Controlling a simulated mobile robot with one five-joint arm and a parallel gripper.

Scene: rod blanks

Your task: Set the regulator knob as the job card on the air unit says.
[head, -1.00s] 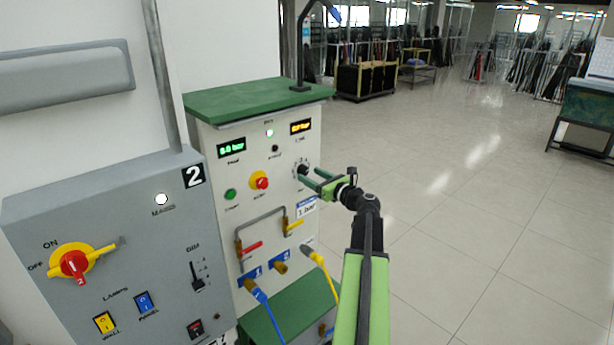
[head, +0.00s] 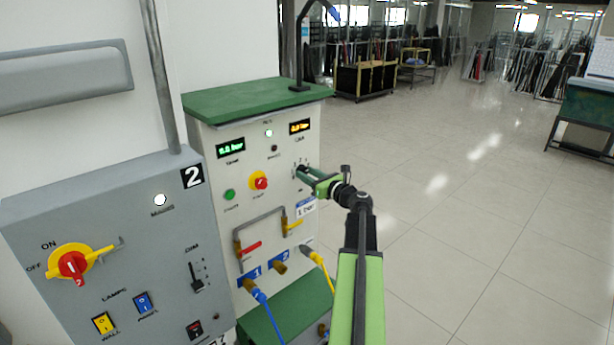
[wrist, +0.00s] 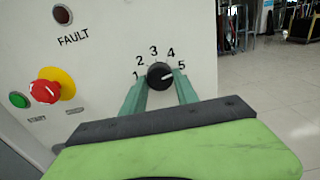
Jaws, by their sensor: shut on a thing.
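The regulator knob (wrist: 160,76) is black and round, with a scale from 1 to 5 around it on the air unit (head: 222,195). In the wrist view its pale mark points right, toward the 5. My gripper (wrist: 161,80) has one green finger on each side of the knob and is shut on it. In the head view my gripper (head: 303,172) reaches the panel's upper right and mostly hides the knob. The job card (head: 306,207), white with a blue top, sits below the knob and appears to read 1 bar.
A red and yellow stop button (wrist: 46,90) and a green button (wrist: 19,100) are left of the knob. Green (head: 231,149) and orange (head: 300,127) displays sit above. A bent pipe handle (head: 262,217) and yellow lever (head: 294,226) are below.

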